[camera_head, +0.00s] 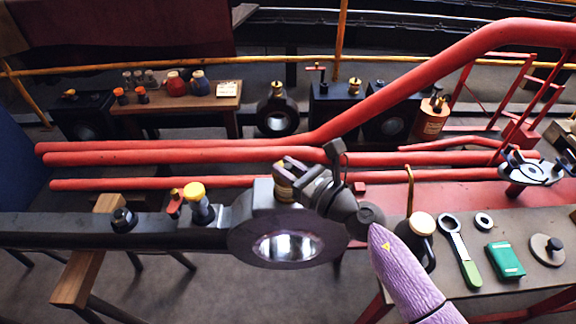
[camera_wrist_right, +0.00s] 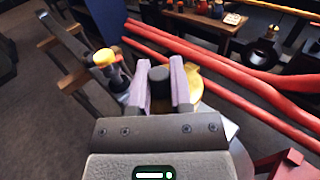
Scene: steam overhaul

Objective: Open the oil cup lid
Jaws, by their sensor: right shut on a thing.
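The brass oil cup (camera_head: 283,190) stands on top of the round end of a dark connecting rod (camera_head: 240,240) in the head view. My right gripper (camera_head: 290,170) is at the top of the cup and hides much of it. In the right wrist view, its two pale purple fingers (camera_wrist_right: 159,76) are closed on a dark round knob (camera_wrist_right: 160,92). Yellow brass of the cup (camera_wrist_right: 195,92) shows beside and behind the right-hand finger. The gripper covers the lid, so I cannot tell its angle. My left gripper is not in view.
A yellow-topped fitting (camera_head: 196,198) and a black cap (camera_head: 123,219) stand on the rod to the left. Red pipes (camera_head: 200,155) run close behind the cup.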

